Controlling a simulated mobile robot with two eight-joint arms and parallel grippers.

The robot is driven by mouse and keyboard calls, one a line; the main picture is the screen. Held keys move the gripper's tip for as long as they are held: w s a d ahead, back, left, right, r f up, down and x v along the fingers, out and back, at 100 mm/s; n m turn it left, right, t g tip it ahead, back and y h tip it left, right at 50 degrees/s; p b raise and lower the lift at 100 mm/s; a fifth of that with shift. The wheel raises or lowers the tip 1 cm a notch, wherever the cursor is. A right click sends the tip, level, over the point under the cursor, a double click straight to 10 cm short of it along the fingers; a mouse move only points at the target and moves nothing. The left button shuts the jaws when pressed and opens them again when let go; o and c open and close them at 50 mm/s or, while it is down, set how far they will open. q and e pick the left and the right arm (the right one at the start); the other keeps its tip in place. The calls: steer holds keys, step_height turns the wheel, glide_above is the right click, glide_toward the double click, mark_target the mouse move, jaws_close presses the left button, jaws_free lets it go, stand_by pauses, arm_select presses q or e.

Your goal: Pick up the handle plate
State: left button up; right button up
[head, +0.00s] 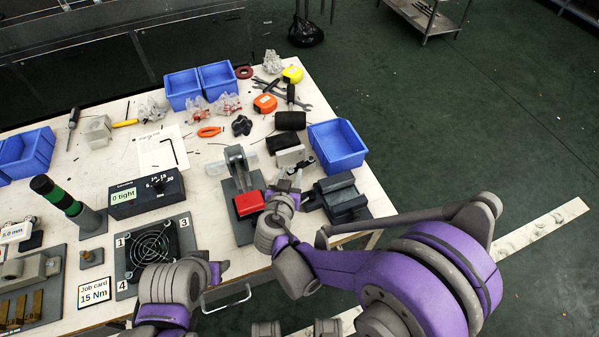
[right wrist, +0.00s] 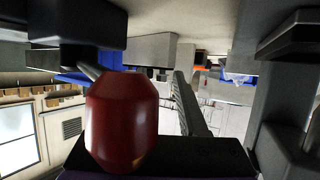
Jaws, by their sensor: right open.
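A grey clamp-like fixture (head: 237,165) stands on a dark base plate near the front of the bench. A red block-shaped part (head: 248,203) is at its near end. A rounded red grip (right wrist: 122,118) fills the left middle of the right wrist view, close to the camera. I cannot tell for certain which piece is the handle plate. My right gripper (head: 289,187) is open, just right of the red part; I see nothing held in it.
A black vise-like block (head: 341,197) is close on the right of my right gripper. A blue bin (head: 337,146) stands behind it. A fan unit (head: 153,248) and a black torque box (head: 147,193) are to the left. Loose tools and bags crowd the back.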

jaws_close()
stand_by(1.0)
